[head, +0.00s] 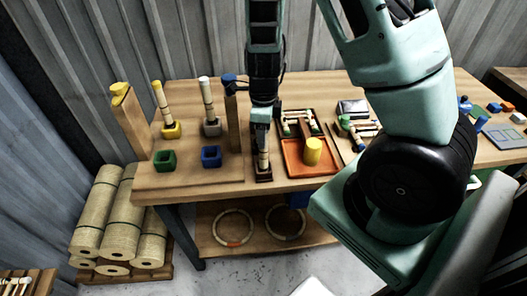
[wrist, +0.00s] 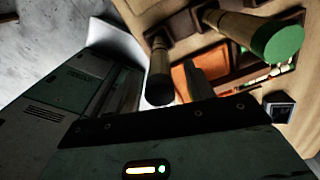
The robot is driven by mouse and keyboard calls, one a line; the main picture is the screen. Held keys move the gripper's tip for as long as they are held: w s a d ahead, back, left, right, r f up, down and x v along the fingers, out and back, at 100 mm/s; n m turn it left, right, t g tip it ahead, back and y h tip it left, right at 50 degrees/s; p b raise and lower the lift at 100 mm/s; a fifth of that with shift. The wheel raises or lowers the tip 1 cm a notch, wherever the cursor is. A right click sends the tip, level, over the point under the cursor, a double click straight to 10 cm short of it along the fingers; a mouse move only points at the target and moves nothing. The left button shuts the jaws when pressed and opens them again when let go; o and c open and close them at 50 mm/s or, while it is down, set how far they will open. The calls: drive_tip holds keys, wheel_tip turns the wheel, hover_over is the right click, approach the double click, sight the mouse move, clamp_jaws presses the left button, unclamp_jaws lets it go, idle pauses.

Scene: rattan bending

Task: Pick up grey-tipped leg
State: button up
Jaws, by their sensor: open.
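My gripper (head: 262,135) is open and points down over a narrow dark rack (head: 263,178) at the table's front. An upright pale wooden leg (head: 263,161) stands in the rack just below the fingers. In the wrist view, a wooden leg with a dark, shadowed tip (wrist: 159,88) lies between the two spread fingers; whether that tip is grey cannot be told. A green-tipped leg (wrist: 270,38) stands to its right, outside the fingers. In the head view, another leg with a pale top (head: 206,92) stands in a grey socket (head: 211,129).
A yellow-topped leg (head: 159,94) stands in a yellow socket (head: 171,130). Green (head: 165,160) and blue (head: 211,156) sockets are empty. Tall wooden posts (head: 130,120) rise nearby. An orange tray (head: 297,164) with a yellow cylinder (head: 312,150) is right of the rack.

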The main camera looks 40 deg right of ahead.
drive_tip(key=shift+f, duration=0.45)
clamp_jaws()
